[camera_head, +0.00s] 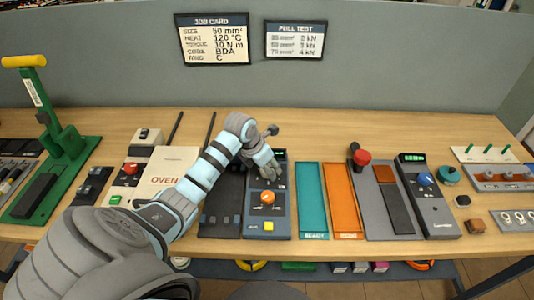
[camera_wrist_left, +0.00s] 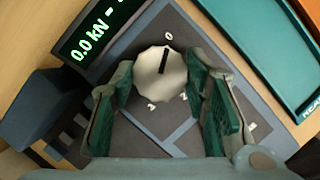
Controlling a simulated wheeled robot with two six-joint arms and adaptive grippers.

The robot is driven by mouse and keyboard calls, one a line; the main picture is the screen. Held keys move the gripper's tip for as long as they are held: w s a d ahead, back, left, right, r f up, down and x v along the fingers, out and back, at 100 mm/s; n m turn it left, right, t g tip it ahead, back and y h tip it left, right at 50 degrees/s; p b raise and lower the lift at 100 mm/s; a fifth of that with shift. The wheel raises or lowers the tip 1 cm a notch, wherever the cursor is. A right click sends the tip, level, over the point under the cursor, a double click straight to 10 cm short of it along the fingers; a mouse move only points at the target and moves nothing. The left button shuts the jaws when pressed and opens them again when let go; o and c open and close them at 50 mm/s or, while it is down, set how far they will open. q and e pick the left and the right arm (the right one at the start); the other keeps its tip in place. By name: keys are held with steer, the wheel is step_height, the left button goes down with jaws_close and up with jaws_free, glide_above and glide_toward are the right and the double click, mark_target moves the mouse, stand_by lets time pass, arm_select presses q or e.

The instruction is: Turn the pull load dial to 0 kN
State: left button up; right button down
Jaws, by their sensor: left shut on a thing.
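The pull load dial (camera_wrist_left: 160,74) is a pale, many-sided knob with a black pointer mark. In the left wrist view the mark points up toward the printed 0. The green display (camera_wrist_left: 90,32) beside it reads 0.0 kN. My left gripper (camera_wrist_left: 161,88) is shut on the dial, with a green-padded finger on each side. In the head view my left gripper (camera_head: 264,164) is over the upper part of the grey pull test panel (camera_head: 281,222) and hides the dial. My right gripper is not in view.
An orange knob (camera_head: 267,197) and a yellow button (camera_head: 268,226) sit lower on the same panel. A teal tray (camera_head: 311,200) and an orange tray (camera_head: 344,200) lie just right. A second unit with a blue knob (camera_head: 425,179) stands farther right. An oven box (camera_head: 168,172) is left.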

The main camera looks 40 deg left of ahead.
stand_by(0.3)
arm_select(q)
steer(key=o, duration=1.1)
steer(key=shift+o, duration=0.2)
steer(key=v, duration=1.2)
